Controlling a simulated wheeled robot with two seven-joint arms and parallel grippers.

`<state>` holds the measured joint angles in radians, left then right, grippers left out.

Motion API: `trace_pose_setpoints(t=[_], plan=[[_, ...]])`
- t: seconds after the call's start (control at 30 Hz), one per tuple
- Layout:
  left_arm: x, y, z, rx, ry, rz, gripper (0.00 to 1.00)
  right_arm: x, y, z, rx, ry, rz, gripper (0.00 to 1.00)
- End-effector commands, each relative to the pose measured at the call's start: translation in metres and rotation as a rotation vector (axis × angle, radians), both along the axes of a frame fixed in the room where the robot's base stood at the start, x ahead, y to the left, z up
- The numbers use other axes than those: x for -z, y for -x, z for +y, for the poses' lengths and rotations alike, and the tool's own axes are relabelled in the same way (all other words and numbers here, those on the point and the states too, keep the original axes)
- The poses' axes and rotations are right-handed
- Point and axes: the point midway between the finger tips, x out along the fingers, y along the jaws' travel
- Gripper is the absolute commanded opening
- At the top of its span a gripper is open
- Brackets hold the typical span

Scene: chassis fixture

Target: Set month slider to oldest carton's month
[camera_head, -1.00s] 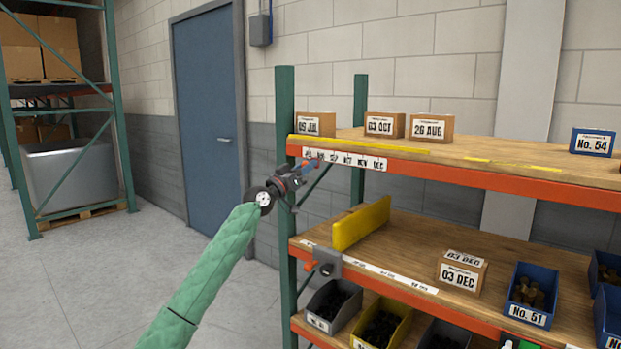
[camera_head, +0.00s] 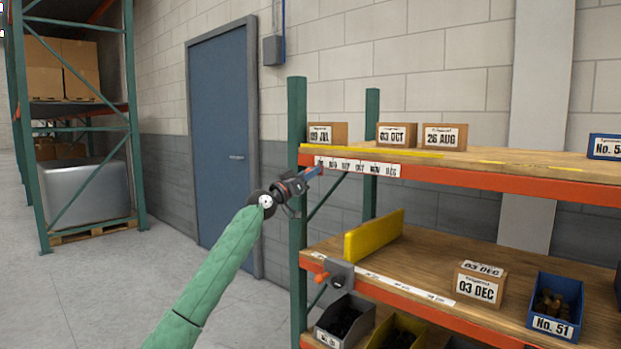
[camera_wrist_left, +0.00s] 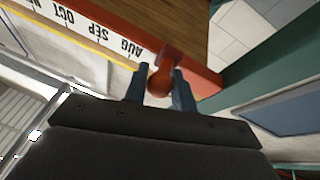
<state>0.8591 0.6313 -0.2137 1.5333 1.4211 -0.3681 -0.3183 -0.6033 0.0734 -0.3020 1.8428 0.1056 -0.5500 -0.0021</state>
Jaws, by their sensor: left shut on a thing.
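The month strip (camera_head: 357,166) runs along the upper shelf's orange front edge. My left gripper (camera_head: 316,171) is at its left end, near the green post. In the left wrist view, my two fingers (camera_wrist_left: 160,90) are shut on the red-orange slider knob (camera_wrist_left: 160,82). The knob is past the AUG label, at the strip's JUL end; the label behind it is hidden. Upper-shelf cartons are a JUL carton (camera_head: 327,134) with a hard-to-read day, 03 OCT (camera_head: 397,134) and 26 AUG (camera_head: 444,136). A 03 DEC carton (camera_head: 480,284) stands on the lower shelf. My right gripper is out of view.
A yellow divider (camera_head: 374,236) stands on the lower shelf. A grey bracket with an orange knob (camera_head: 322,277) is on its front edge. The green post (camera_head: 297,200) is close to my left gripper. Blue bins (camera_head: 555,300) stand at right. Floor at left is open.

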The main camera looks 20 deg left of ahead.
Motion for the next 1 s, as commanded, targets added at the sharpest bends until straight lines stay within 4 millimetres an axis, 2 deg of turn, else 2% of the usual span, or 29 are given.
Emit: trace_pose_setpoints(t=[0.37,0.4,0.5,0.83,1.0], plan=[[-0.003,0.0,0.005,-0.006,0.003,-0.003,0.0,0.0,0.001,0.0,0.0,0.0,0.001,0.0],[-0.004,0.0,0.005,-0.007,0.004,-0.003,0.3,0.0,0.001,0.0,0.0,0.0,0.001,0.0],[-0.003,0.0,0.005,-0.006,0.003,-0.003,0.47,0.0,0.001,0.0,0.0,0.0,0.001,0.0],[0.0,0.002,0.004,-0.003,0.002,-0.001,0.47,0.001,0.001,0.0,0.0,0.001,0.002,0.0],[0.008,0.016,0.011,-0.004,0.001,-0.001,0.47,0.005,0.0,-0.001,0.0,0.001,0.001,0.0]])
